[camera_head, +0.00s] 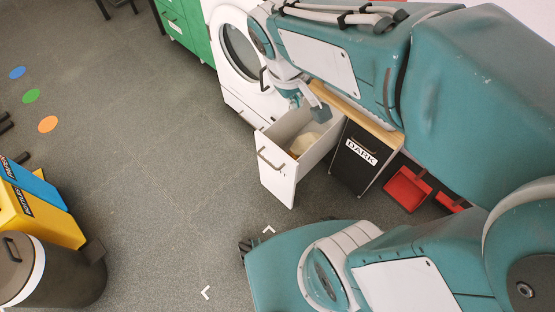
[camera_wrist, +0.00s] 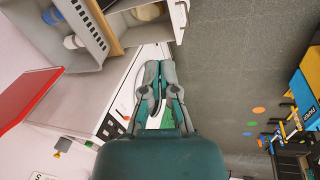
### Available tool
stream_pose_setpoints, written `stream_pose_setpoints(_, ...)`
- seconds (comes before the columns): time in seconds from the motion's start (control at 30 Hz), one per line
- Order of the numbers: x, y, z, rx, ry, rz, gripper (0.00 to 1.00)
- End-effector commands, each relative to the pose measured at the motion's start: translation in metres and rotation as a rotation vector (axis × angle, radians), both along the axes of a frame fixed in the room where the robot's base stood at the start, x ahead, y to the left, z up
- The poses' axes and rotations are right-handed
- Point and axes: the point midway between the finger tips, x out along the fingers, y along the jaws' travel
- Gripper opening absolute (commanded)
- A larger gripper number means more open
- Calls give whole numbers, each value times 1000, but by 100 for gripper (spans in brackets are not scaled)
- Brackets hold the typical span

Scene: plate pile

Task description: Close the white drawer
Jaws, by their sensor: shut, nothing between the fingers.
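The white drawer (camera_head: 278,180) stands pulled out from the cabinet in the head view, with a dark bar handle on its front. A pale, rounded item (camera_head: 304,144) lies inside it. The drawer also shows at the top of the wrist view, with its white front panel (camera_wrist: 178,22) edge-on. My gripper (camera_head: 319,113) is above the drawer's inner end in the head view, partly hidden by my arm. In the wrist view my gripper (camera_wrist: 161,64) has its fingers together with nothing between them. It looks apart from the drawer front and handle.
A white washing machine (camera_head: 238,55) is to the left, with a green cabinet (camera_head: 185,25) beyond. Red bins (camera_head: 407,188) sit at right. Grey floor before the drawer is clear.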

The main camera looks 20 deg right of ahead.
Motion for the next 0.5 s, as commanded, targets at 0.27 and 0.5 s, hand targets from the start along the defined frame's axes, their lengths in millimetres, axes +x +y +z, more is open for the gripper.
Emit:
stream_pose_setpoints(0.27,46,16,-48,-200,216,162,0)
stream_pose_setpoints(0.5,80,34,-99,-383,374,307,0)
